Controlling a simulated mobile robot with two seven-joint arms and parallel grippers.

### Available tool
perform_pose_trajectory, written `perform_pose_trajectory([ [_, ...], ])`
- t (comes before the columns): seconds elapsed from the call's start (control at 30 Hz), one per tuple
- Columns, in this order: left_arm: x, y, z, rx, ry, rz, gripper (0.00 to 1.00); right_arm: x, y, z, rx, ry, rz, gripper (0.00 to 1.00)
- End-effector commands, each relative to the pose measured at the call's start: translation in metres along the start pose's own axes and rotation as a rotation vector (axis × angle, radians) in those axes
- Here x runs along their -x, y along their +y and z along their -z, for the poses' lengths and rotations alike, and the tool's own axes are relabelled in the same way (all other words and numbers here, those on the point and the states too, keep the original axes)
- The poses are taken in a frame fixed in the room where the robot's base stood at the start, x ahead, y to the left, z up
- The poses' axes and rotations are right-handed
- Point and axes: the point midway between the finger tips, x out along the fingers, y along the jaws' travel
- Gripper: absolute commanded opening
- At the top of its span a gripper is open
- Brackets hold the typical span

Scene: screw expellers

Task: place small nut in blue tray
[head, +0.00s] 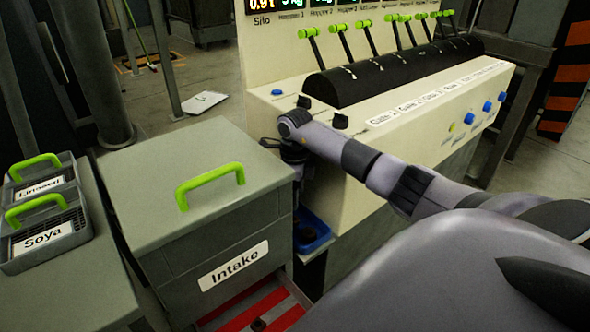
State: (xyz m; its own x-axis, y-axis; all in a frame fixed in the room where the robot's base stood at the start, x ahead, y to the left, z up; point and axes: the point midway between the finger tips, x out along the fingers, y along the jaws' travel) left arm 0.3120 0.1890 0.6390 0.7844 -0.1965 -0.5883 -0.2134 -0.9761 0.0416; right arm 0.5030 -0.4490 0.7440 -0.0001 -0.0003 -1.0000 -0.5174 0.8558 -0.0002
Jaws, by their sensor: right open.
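The blue tray (322,241) sits low between the grey Intake box and the cream control console, partly hidden by the box. A dark round shape (304,236) shows inside it; I cannot tell whether it is a nut. A small dark brown piece (258,325) lies on the red and white striped surface at the bottom edge; it may be a nut, but it is too small to be sure. My right gripper (296,194) points down just above the tray, beside the box's right side. It is open, with nothing seen in it. My left gripper is out of view.
The Intake box (210,220) has a green handle on its lid. Crates labelled Linseed (44,183) and Soya (45,240) stand at the left. The console (400,130) has green-tipped levers and blue buttons. My right arm crosses in front of it.

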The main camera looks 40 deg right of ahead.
Motion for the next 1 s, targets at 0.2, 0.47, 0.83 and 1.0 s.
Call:
perform_pose_trajectory([
  [0.2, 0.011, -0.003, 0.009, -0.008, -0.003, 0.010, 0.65, 0.030, 0.000, 0.000, 0.001, 0.000, 0.000, 0.54],
  [0.47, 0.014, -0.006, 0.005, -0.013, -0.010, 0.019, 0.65, 0.038, 0.000, 0.000, 0.000, 0.000, 0.000, 0.54],
  [0.83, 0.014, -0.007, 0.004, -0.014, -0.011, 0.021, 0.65, 0.038, 0.000, 0.000, 0.000, 0.000, 0.000, 0.54],
  [1.0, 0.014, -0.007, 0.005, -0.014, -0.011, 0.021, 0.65, 0.038, 0.000, 0.000, 0.000, 0.000, 0.000, 0.54],
])
